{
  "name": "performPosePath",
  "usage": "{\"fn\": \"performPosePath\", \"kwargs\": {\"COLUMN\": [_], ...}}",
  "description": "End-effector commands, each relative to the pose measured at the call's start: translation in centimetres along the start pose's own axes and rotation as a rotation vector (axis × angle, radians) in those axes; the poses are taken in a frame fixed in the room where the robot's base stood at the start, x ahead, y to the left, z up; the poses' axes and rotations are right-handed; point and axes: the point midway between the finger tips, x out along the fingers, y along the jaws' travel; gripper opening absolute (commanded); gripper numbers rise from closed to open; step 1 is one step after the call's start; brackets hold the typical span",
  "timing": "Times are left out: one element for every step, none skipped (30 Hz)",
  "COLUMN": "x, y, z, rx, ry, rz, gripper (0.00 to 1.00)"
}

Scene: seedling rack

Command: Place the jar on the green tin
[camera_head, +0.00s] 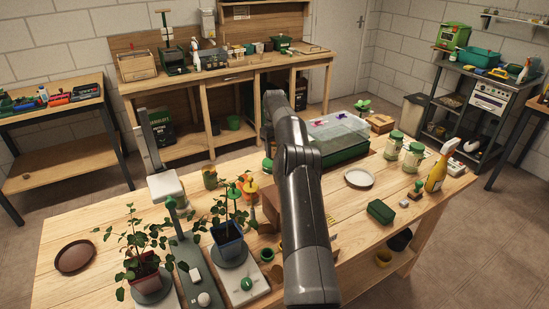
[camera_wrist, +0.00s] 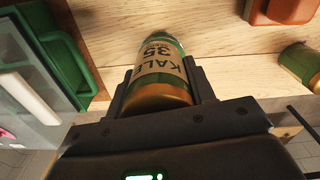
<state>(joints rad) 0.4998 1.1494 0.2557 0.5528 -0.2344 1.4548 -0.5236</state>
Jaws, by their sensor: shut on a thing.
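My gripper (camera_wrist: 160,82) is shut on a jar (camera_wrist: 158,72) in the wrist view. The jar is green with a gold-brown end and a tan label with dark lettering. One finger lies on each side of it, with the wooden tabletop behind. In the head view my arm hides the gripper, and I cannot make out the held jar. A dark green, box-shaped object (camera_head: 380,211), which looks like the green tin, sits on the bench right of my arm. Its top looks bare, and the gripper is apart from it.
A clear-lidded green propagator (camera_head: 345,150) stands behind my arm. A white plate (camera_head: 359,177), pale jars (camera_head: 393,145) and a yellow spray bottle (camera_head: 437,172) stand on the right. Potted plants (camera_head: 229,245) crowd the left. Another gold-and-green container (camera_wrist: 303,64) shows in the wrist view.

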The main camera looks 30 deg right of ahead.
Motion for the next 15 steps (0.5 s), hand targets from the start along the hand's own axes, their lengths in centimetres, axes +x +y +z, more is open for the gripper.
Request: {"fn": "performPosePath", "kwargs": {"x": [0.1,0.3,0.7,1.0,1.4,2.0,2.5,3.0,3.5,3.8,4.0,4.1,4.1,4.0,4.0], "y": [-0.1,-0.1,-0.1,0.0,0.0,0.0,0.0,0.0,0.0,0.0,0.0,0.0,0.0,0.0,0.0], "z": [-0.1,-0.1,-0.1,-0.1,-0.1,0.0,0.0,0.0,0.0,-0.1,-0.1,-0.1,-0.1,-0.1,-0.1], "rx": [0.000,0.000,0.000,0.000,0.000,0.000,-0.001,-0.001,-0.001,-0.001,-0.001,-0.001,-0.001,0.000,0.000], "ry": [0.000,0.000,-0.001,-0.001,-0.001,-0.002,-0.002,-0.002,-0.002,-0.001,0.000,0.001,0.001,0.002,0.001], "rz": [0.000,0.000,0.000,0.000,-0.001,-0.001,-0.001,-0.001,-0.001,-0.001,0.000,0.000,0.000,0.001,0.001], "gripper": [0.24,0.24,0.24,0.24,0.24,0.24,0.24,0.24,0.24,0.24,0.24,0.24,0.24,0.24,0.24]}}
